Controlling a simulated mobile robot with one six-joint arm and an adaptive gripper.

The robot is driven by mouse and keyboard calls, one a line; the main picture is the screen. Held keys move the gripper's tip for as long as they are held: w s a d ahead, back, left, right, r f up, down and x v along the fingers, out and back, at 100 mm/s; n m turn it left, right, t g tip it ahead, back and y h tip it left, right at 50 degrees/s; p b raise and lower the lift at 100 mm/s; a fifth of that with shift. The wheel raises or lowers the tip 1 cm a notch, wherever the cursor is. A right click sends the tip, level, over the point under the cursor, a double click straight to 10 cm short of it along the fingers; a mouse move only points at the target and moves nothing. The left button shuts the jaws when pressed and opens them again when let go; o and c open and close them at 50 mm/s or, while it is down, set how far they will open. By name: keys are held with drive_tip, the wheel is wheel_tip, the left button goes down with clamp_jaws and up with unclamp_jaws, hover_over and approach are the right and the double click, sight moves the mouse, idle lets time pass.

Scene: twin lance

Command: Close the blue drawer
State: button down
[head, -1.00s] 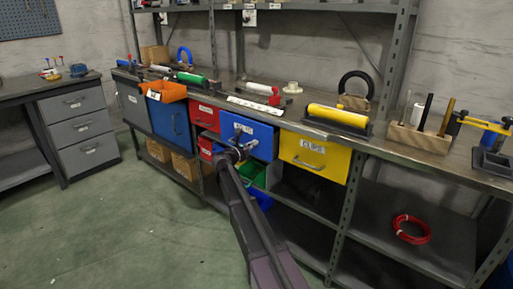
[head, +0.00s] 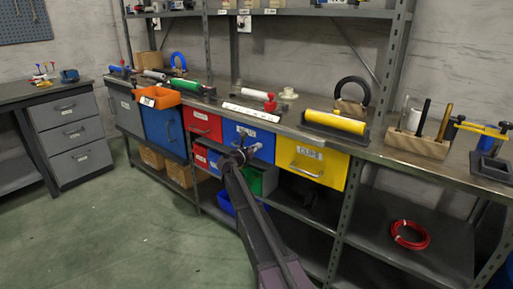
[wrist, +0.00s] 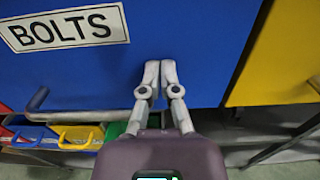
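The blue drawer (head: 262,137) carries a white BOLTS label and sits under the bench top, between a red drawer and a yellow drawer. In the head view its front looks level or nearly level with its neighbours. Its blue front fills much of the wrist view (wrist: 190,30), with the grey handle bar (wrist: 75,115) at lower left. My gripper (wrist: 160,65) has its two fingers together, with nothing between them. The fingertips are at the drawer front, right of the label and off the handle. Whether they touch it is unclear. In the head view my gripper (head: 240,152) partly hides the drawer.
The red drawer (head: 203,126) is on the left and the yellow drawer (head: 312,165) on the right. Small coloured bins (wrist: 80,137) sit below. The green floor (head: 130,235) at left is clear.

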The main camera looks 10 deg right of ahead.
drive_tip(key=shift+w+d+r, duration=0.15)
drive_tip(key=shift+w+d, duration=0.05)
drive_tip(key=shift+w, duration=0.3)
drive_tip(key=v, duration=1.5)
drive_tip(key=shift+s+d+f, duration=0.2)
drive_tip(key=shift+s, duration=0.05)
